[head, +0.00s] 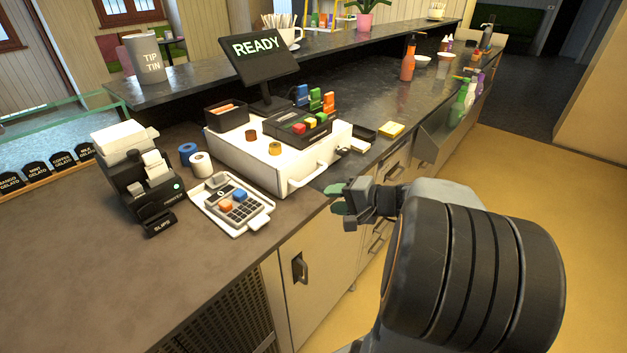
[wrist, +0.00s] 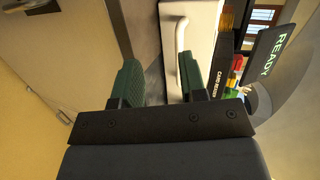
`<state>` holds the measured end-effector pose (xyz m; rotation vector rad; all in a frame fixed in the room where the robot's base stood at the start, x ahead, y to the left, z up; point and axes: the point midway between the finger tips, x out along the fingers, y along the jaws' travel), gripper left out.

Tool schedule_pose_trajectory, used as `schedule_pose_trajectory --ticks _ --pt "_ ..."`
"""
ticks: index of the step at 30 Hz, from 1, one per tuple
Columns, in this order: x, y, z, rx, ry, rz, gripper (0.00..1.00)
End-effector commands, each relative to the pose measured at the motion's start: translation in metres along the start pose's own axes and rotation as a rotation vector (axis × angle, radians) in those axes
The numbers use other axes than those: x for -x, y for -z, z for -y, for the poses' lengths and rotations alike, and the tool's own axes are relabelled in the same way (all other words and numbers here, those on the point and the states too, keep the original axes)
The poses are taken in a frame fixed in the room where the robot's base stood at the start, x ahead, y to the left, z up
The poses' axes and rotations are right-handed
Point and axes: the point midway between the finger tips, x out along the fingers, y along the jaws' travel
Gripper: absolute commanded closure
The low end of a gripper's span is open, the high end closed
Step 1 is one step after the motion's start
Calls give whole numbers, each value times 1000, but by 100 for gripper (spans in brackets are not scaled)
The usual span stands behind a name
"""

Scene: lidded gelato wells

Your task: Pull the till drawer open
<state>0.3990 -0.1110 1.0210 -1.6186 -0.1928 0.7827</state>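The till (head: 232,160) is a white box on the dark counter, with a display reading READY (head: 258,50) behind it. Its drawer front has a white bar handle (head: 308,176), and the drawer looks shut. In the wrist view the handle (wrist: 181,36) stands beyond my fingertips, on the white drawer front (wrist: 202,25). My gripper (head: 338,198) has green finger pads and is just right of the handle in the head view, apart from it. In the wrist view its two fingers (wrist: 163,80) are spread with nothing between them.
A card terminal (head: 235,205) and a slip printer (head: 140,175) stand left of the till. A yellow pad (head: 391,130) lies to the right. Cabinet doors (head: 310,275) are below the counter edge.

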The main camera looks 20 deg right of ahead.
Motion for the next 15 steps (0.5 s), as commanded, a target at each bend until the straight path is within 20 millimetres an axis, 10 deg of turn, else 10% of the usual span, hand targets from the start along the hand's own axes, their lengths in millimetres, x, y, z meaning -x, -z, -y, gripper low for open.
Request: schedule_pose_trajectory --ticks 7,15 --pt "22 48 -1 -56 164 -171 62" --pt "-18 58 8 -59 177 -179 62"
